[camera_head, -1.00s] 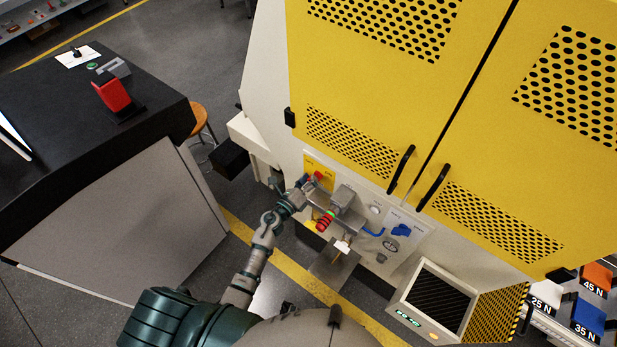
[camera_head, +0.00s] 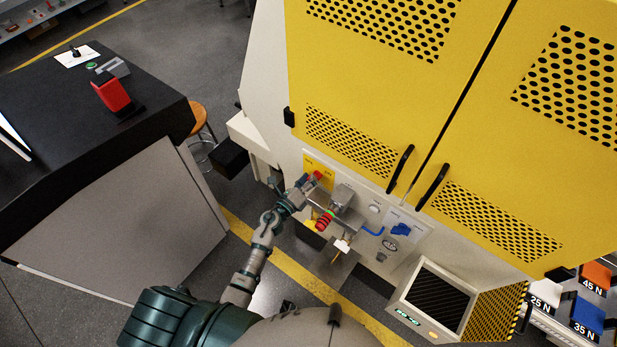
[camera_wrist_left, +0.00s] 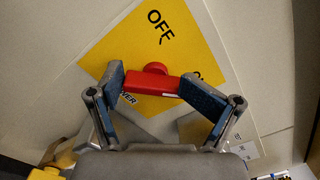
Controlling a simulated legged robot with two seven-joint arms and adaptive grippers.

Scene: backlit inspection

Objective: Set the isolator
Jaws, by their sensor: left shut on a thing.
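The isolator is a red rotary handle (camera_wrist_left: 152,84) on a yellow plate (camera_wrist_left: 150,40) with "OFF" and partly hidden "...WER" lettering, in the left wrist view. In the head view the red handle (camera_head: 318,175) and yellow plate (camera_head: 321,164) are on the cream panel below the yellow doors. My left gripper (camera_wrist_left: 152,88) has its blue finger pads against both ends of the red handle and is shut on it. In the head view my left gripper (camera_head: 306,184) reaches the plate from lower left and covers part of it. My right gripper is not in view.
Right of the plate are a grey box (camera_head: 342,196), a red grip (camera_head: 324,221), a blue lever (camera_head: 373,231) and a blue knob (camera_head: 402,229). A screen (camera_head: 437,298) stands at lower right. A black-topped bench (camera_head: 90,130) is at left, with floor between.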

